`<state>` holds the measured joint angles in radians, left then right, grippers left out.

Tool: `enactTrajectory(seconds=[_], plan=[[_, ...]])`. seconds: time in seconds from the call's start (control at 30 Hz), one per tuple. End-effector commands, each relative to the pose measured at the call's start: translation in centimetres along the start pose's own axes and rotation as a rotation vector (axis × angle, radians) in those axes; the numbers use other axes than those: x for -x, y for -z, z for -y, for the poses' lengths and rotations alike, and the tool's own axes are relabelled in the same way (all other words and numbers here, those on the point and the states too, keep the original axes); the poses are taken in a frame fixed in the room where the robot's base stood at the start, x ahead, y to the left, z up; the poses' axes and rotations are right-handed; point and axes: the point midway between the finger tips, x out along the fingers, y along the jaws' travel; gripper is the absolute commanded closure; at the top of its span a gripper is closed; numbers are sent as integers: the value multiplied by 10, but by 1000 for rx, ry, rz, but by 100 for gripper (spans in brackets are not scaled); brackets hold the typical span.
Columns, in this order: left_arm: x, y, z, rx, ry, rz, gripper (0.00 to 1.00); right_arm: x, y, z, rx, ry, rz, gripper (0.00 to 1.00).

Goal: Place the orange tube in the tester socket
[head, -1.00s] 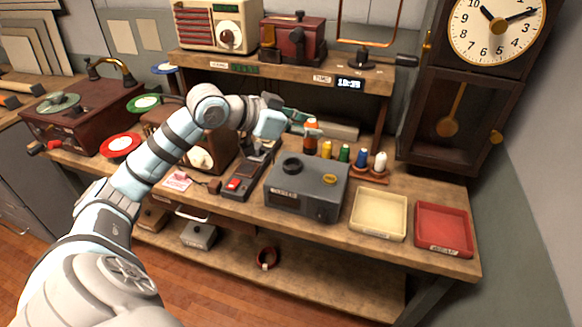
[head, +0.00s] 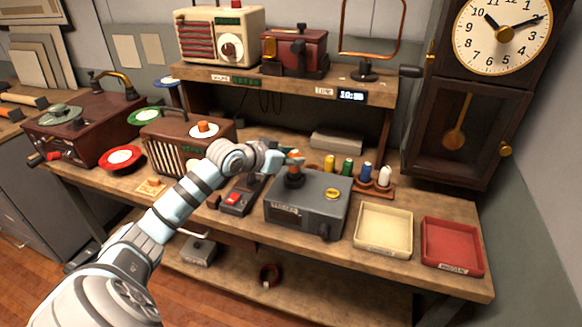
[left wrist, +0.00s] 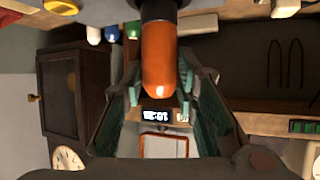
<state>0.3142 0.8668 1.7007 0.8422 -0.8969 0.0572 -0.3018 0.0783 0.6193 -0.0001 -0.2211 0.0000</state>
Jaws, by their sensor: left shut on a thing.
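The orange tube (head: 295,157) is upright, directly above the black round socket (head: 293,181) on the grey tester box (head: 305,217). Its dark lower end meets or overlaps the socket; I cannot tell if it is seated. My left gripper (head: 283,157) reaches in from the left and is shut on the orange tube. In the left wrist view, which is upside down, the tube (left wrist: 158,62) sits between the two fingers of the gripper (left wrist: 160,95), with its black end toward the top. My right gripper is not in view.
Yellow, green, blue and white spools (head: 367,173) stand behind and right of the tester. A cream tray (head: 384,253) and a red tray (head: 451,269) lie to the right. A wooden radio (head: 168,161) is left. A shelf (head: 300,88) runs above the bench back.

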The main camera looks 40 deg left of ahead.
Motion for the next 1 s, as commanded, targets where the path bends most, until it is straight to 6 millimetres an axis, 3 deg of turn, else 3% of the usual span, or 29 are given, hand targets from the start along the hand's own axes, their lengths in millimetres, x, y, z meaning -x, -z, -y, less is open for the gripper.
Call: enactTrajectory(seconds=[0.1, 0.4, 0.43, 0.57, 0.87, 1.0], plan=[[-11, -20, 0, 2, -1, 2, 89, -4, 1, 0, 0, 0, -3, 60], [-12, -22, 0, 0, 0, 1, 89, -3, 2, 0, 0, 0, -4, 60], [-12, -22, 0, 0, 0, 1, 72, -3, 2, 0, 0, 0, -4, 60], [-12, -22, 0, 0, 0, 0, 53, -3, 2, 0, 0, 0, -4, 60], [-11, -21, 0, 0, 0, 0, 53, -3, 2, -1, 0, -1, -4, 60], [2, -20, 2, -4, 6, 1, 53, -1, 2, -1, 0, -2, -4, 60]])
